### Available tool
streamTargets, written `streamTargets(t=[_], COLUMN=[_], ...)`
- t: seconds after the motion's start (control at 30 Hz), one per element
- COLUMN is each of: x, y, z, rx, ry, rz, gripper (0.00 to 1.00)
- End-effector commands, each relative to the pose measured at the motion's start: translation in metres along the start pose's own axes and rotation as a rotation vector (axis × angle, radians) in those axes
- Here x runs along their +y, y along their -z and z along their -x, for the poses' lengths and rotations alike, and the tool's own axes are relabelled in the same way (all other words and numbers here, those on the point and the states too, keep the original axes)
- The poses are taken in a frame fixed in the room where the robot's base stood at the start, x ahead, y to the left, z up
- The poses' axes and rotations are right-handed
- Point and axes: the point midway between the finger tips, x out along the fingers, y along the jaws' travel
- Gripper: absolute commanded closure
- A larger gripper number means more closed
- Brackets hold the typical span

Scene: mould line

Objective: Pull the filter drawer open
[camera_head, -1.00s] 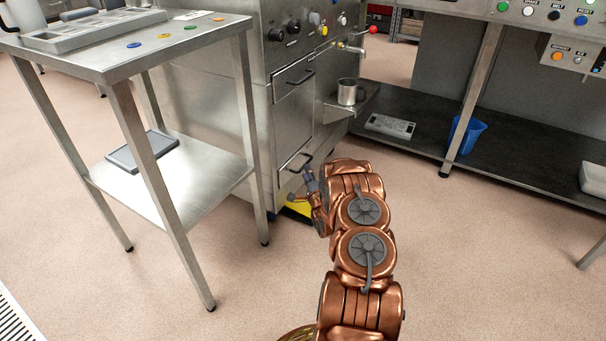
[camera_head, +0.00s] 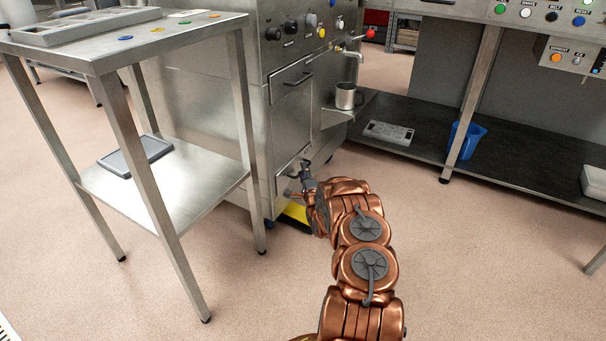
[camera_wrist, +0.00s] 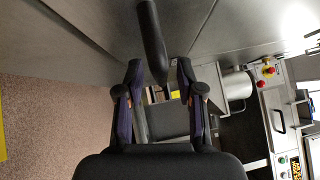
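The steel machine (camera_head: 200,85) has an upper front panel with a dark bar handle (camera_head: 298,78) and a lower drawer front (camera_head: 286,150). I cannot read which one is labelled as the filter drawer. My gripper (camera_head: 305,172) is low at the lower front and covers most of its handle. In the wrist view, a dark bar handle (camera_wrist: 152,40) runs down between the two fingertips of my gripper (camera_wrist: 160,78). The fingers are apart, with gaps visible on both sides of the bar. The lower drawer front looks flush with the machine.
A steel table (camera_head: 170,42) with a lower shelf stands close on the left. A metal mug (camera_head: 345,95) sits on a ledge to the right of the machine. Open floor lies in front.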

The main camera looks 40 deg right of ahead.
Motion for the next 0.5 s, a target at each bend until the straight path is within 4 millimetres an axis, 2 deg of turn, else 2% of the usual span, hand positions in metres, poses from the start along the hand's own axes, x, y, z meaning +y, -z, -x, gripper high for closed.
streamTargets(t=[0.4, 0.5], x=[-0.0006, -0.0005], y=[-0.0006, -0.0008], z=[-0.0063, -0.0062], rx=[0.000, -0.001], ry=[0.000, 0.000], rz=[0.000, 0.000], gripper=[0.63, 0.71])
